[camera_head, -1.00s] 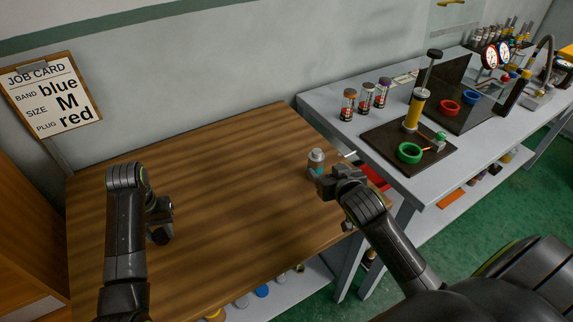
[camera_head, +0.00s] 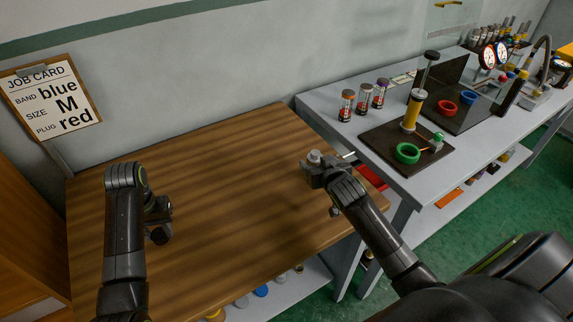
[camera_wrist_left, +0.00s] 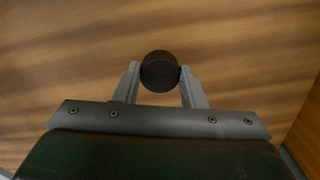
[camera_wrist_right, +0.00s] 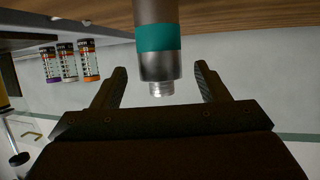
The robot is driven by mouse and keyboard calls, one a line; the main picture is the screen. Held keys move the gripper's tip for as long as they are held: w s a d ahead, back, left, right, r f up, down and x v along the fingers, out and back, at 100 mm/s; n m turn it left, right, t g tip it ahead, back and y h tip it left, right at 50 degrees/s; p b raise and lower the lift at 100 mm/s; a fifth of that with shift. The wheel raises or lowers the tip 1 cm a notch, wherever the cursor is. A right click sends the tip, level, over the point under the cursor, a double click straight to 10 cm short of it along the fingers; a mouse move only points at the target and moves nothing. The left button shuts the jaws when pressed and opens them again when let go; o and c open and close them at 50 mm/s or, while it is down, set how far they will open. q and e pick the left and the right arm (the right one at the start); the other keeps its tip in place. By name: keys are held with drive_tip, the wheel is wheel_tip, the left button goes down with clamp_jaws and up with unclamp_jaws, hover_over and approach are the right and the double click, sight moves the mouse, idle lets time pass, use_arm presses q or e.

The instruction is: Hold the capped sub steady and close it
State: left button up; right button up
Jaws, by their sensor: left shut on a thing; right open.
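A grey metal sub (camera_head: 314,156) stands upright near the right edge of the wooden table. In the right wrist view it is a silver cylinder with a teal band (camera_wrist_right: 158,38) and a narrower threaded end. My right gripper (camera_head: 308,168) is open, its fingers on either side of the sub with gaps visible. The right gripper's fingers hide the sub's lower part in the head view. My left gripper (camera_wrist_left: 160,82) is shut on a dark round cap-like piece (camera_wrist_left: 160,70), seen end-on, above the left part of the table. That piece is hard to make out in the head view.
The wooden table (camera_head: 230,190) is clear between my grippers. A job card (camera_head: 50,98) reads blue, M, red.

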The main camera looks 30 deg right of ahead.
sight(312, 160)
drive_tip(key=shift+w+f, duration=0.1)
drive_tip(key=shift+w, duration=0.05)
drive_tip(key=shift+s+f+p+x, duration=0.1)
drive_tip(key=shift+f+p+x, duration=0.1)
drive_tip(key=shift+x, duration=0.65)
drive_tip(key=shift+s+f+p+x, duration=0.1)
drive_tip(key=shift+f+p+x, duration=0.05)
drive_tip(key=shift+x, duration=0.7)
drive_tip(key=shift+f+p+x, duration=0.15)
drive_tip(key=shift+f+x, duration=0.05)
drive_tip(key=shift+x, duration=0.7)
drive_tip(key=shift+r, duration=0.1)
drive_tip(key=c, duration=1.4)
drive_tip(key=shift+o, duration=0.2)
drive_tip(key=shift+r, duration=0.1)
wheel_tip(312, 160, up, 10)
drive_tip(key=shift+f+b, duration=0.1)
drive_tip(key=shift+b, duration=0.35)
